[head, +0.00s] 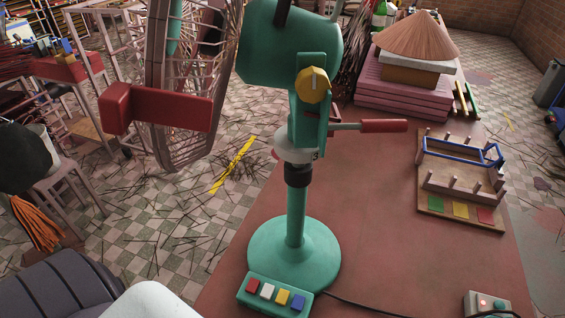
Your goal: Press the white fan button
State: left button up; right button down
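A teal desk fan (296,210) stands upright on the reddish table, its caged head turned to the left. At the front of its round base is a teal button panel with red, white, yellow and blue buttons in a row. The white fan button (267,290) is second from the left, between the red button (253,286) and the yellow button (282,297). The blue button (297,302) is at the right end. I cannot tell whether any button is pressed in. Neither of my grippers is in view.
The table (385,240) is clear right of the fan base, except for a dark cable. A wooden peg rack (461,180) stands at right, a small switch box (487,304) at the front right. A red-handled lever (383,126) sticks out right of the fan.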

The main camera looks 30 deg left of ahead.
aim_at(267, 291)
jog(key=u, duration=0.9)
jog(key=j, duration=0.1)
